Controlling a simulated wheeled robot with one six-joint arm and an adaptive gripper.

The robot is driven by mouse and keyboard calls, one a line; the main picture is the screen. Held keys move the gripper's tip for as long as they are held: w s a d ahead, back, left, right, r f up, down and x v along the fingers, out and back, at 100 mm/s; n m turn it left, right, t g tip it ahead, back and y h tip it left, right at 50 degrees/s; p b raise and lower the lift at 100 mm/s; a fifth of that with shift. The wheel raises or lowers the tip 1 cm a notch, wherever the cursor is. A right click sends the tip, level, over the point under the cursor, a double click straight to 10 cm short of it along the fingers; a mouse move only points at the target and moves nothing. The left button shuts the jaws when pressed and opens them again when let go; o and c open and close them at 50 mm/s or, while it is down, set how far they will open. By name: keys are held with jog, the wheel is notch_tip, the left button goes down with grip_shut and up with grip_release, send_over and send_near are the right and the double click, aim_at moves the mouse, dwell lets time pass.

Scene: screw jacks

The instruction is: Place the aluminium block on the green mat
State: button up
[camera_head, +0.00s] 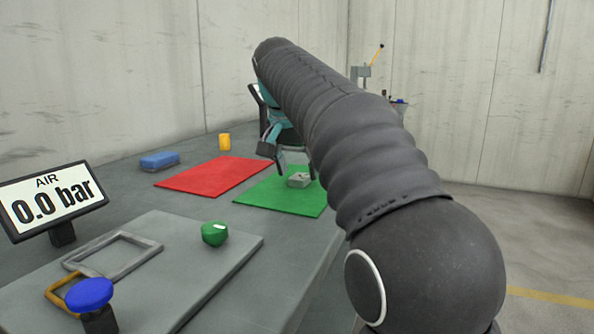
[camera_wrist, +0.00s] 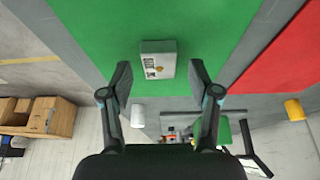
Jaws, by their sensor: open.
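The aluminium block (camera_head: 298,181) is a small light grey block that appears to rest on the green mat (camera_head: 262,196), inside its edges. In the wrist view the block (camera_wrist: 158,48) has a printed label and a small brownish spot on the face towards me, with the green mat (camera_wrist: 100,30) behind it. My gripper (camera_head: 296,173) is open above the mat at the block. Its two fingers stand apart on either side of the block in the wrist view (camera_wrist: 161,78), with visible gaps. My arm hides part of the mat's right side in the head view.
A red mat (camera_head: 213,176) lies left of the green one. A blue block (camera_head: 160,161) and a yellow cylinder (camera_head: 224,142) stand farther back. Nearer are a green rounded object (camera_head: 214,234), a blue knob (camera_head: 89,292) and a gauge reading 0.0 bar (camera_head: 54,200).

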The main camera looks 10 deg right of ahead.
jog(key=p+v, duration=0.3)
jog(key=v, duration=0.8)
